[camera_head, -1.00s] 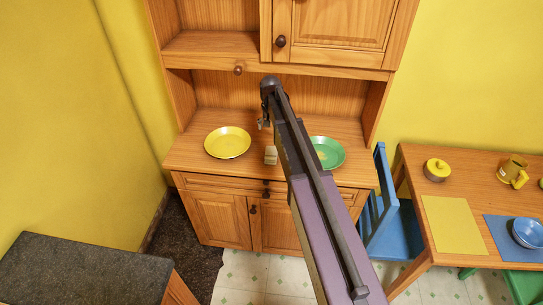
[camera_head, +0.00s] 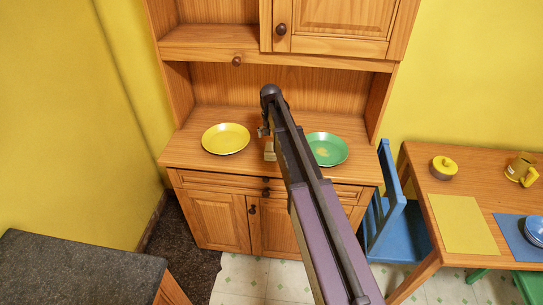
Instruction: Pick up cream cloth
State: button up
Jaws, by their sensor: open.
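The cream cloth (camera_head: 269,151) is a small pale block-like piece on the wooden hutch counter, between the yellow plate and the green plate. My arm crosses in front and hides its right side. My gripper (camera_head: 263,132) is at the far end of my arm, small in the picture, just above and behind the cloth as seen here. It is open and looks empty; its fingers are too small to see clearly. Whether it touches the cloth I cannot tell.
The yellow plate (camera_head: 226,138) lies left of the cloth and the green plate (camera_head: 327,149) right. Upper cabinets hang over the counter. A blue chair (camera_head: 398,225) and a table (camera_head: 427,180) stand at right. A dark countertop (camera_head: 80,275) is at lower left.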

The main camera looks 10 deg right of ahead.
aim_at(271, 148)
jog(key=shift+f+b, duration=0.45)
jog(key=shift+f, duration=0.3)
jog(key=shift+f+b, duration=2.55)
jog(key=shift+b, duration=0.05)
jog(key=shift+s, duration=0.1)
jog(key=c, duration=0.9)
